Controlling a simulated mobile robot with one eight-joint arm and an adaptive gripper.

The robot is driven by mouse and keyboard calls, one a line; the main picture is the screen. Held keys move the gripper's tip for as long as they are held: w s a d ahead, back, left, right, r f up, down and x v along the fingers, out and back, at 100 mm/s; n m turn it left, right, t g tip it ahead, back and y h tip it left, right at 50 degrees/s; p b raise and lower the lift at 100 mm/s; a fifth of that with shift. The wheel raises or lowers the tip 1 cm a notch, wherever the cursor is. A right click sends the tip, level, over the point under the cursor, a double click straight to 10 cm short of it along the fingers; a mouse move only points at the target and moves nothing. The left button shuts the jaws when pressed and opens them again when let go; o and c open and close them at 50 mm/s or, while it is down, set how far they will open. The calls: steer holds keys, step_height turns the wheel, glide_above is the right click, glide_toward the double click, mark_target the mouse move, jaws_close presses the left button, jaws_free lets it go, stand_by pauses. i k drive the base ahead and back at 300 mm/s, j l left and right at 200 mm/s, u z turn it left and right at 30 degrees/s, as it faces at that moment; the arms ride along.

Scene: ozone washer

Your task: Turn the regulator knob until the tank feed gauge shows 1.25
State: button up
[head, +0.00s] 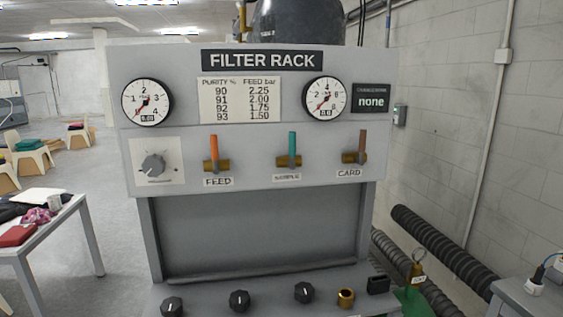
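A grey knob (153,165) sits on a pale plate at the left of the FILTER RACK panel (230,137); it is likely the regulator knob, but no readable label confirms this. Above it is a round gauge (147,102) with a scale up to 4. Its red needle points to the lower left, near the scale's low end, and its small window seems to read 0.00. A second gauge (324,98) at the right also has its needle at the lower left. I cannot read which one is the tank feed gauge. My gripper is not in view.
A chart (240,99) pairs purity with feed bar. FEED (214,154), middle (292,149) and CARD (362,146) valve levers stand upright. Three black knobs line the lower ledge. A table (44,232) stands left; ribbed hoses (440,246) run along the right wall.

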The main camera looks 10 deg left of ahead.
mark_target(154, 164)
steer(key=u, duration=1.45)
